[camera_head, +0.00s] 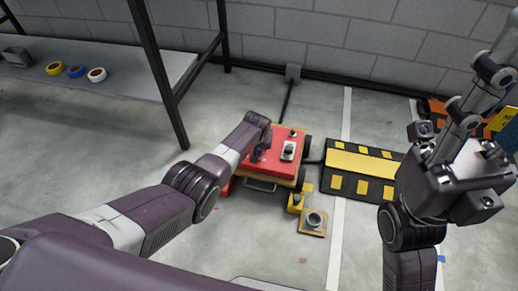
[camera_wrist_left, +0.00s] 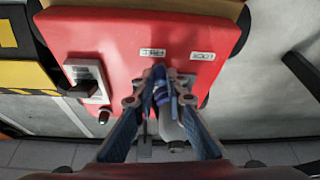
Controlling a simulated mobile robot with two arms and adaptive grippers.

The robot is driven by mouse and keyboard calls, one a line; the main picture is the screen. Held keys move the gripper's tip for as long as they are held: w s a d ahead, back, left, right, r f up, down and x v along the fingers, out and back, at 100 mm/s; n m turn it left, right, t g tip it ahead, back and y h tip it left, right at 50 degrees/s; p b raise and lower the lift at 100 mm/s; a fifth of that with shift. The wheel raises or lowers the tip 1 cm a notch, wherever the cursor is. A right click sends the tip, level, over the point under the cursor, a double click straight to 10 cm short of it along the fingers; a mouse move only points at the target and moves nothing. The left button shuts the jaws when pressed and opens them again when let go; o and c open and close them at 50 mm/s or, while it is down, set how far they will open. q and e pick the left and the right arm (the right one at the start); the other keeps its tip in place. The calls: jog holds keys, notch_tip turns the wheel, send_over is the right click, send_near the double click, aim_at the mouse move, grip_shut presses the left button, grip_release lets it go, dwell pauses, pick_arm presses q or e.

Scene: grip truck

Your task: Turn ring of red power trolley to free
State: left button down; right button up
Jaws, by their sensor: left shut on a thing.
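The red power trolley (camera_head: 285,142) stands on the floor in the middle of the head view. Its red top (camera_wrist_left: 110,35) fills much of the left wrist view, with a FREE label (camera_wrist_left: 153,52) and a LOCK label (camera_wrist_left: 202,56) side by side. My left gripper (camera_wrist_left: 166,82) is shut on the ring (camera_wrist_left: 162,92), just below the FREE label in that view. The fingers hide much of the ring. In the head view my left gripper (camera_head: 258,154) is over the trolley's left part, mostly hidden by its arm. My right arm is at the right; its fingertips are unclear.
A grey switch (camera_head: 288,150) sits on the trolley's top, also in the left wrist view (camera_wrist_left: 86,78). A yellow-and-black ramp (camera_head: 360,165) lies to the right. A shelf (camera_head: 130,68) with tape rolls (camera_head: 75,71) stands at left. The left foreground floor is clear.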

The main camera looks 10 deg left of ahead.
pick_arm(q)
jog(key=c, duration=2)
grip_release()
jog(key=shift+o, duration=0.3)
jog(key=shift+r, duration=0.1)
jog(key=v, duration=1.1)
jog(key=shift+s+r, duration=0.2)
jog(key=shift+r, duration=0.15)
jog(key=shift+d, duration=0.1)
